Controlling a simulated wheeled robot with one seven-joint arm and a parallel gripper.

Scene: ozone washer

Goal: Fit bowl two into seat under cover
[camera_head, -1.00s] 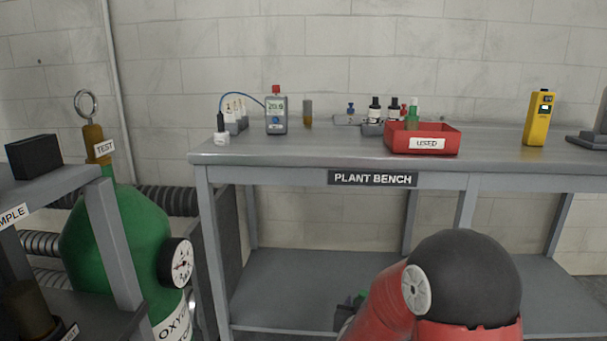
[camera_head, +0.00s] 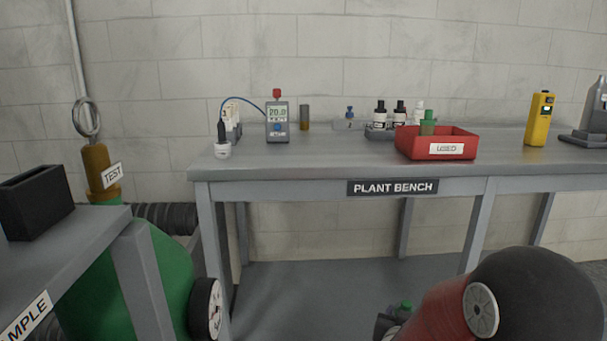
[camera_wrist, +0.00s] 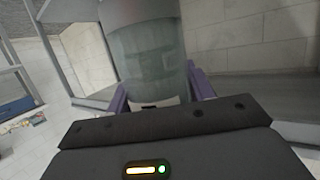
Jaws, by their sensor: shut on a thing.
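In the wrist view my gripper (camera_wrist: 160,92) has its purple fingers shut on the sides of a clear, greenish, cylindrical glass bowl (camera_wrist: 150,50). The bowl runs out of the top of that view, and I see no number on it. In the head view my red and black arm fills the lower right; the gripper and the bowl are not clearly seen there. I cannot make out a seat or a cover in any view.
The plant bench (camera_head: 300,165) carries a grey meter (camera_head: 277,121), a red tray (camera_head: 437,148) marked USED, small bottles (camera_head: 390,114) and a yellow device (camera_head: 539,118). At left stand a grey shelf (camera_head: 80,240) with a black box (camera_head: 35,203) and a green cylinder (camera_head: 170,275) with a gauge.

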